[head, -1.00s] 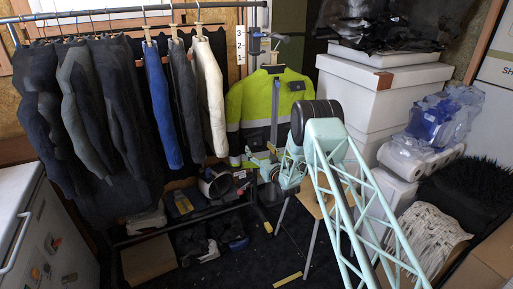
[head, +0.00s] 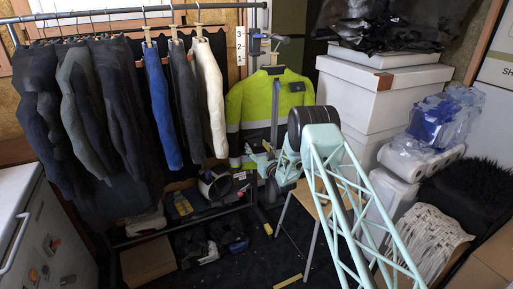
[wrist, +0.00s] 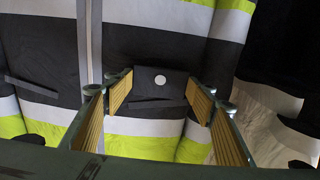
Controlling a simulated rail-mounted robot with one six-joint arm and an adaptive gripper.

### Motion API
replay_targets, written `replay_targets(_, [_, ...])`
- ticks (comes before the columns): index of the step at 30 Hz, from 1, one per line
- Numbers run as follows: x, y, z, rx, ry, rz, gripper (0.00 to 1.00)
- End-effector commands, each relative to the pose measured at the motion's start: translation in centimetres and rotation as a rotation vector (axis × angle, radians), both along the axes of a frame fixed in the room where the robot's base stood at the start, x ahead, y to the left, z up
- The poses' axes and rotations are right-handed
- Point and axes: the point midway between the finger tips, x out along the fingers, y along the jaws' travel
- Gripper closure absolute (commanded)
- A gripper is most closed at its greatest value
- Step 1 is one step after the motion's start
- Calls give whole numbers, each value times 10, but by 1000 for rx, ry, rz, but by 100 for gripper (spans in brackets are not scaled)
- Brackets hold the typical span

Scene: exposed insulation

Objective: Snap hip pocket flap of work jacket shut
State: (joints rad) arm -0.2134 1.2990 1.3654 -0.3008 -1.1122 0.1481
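The work jacket (head: 233,104), yellow and dark with grey bands, hangs at the back centre in the head view. In the wrist view its dark and grey front (wrist: 55,60) fills most of the picture. A dark pocket flap (wrist: 172,90) with a pale round snap lies between my fingertips. I cannot tell whether the snap is fastened. My gripper (wrist: 160,91) is open and empty, its tan-padded fingers on both sides of the flap. Contact with the cloth cannot be told. In the head view my arm's end hides part of the jacket's lower front.
A rail of dark, blue and white garments (head: 163,100) is to the left. A wooden stool (head: 318,200) stands under my arm. White boxes (head: 375,95) and wrapped rolls (head: 420,158) are on the right. Tools and a carton (head: 148,258) lie low on the left.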

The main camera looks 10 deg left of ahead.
Motion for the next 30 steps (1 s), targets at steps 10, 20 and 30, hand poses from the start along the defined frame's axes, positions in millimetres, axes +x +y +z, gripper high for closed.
replay_targets(10, [1, 0, -1, 6, -11, 0, 60])
replay_targets(20, [3, 2, -5, 45, -86, 0, 60])
replay_targets(30, [4, 2, -4, 61, -116, -2, 46])
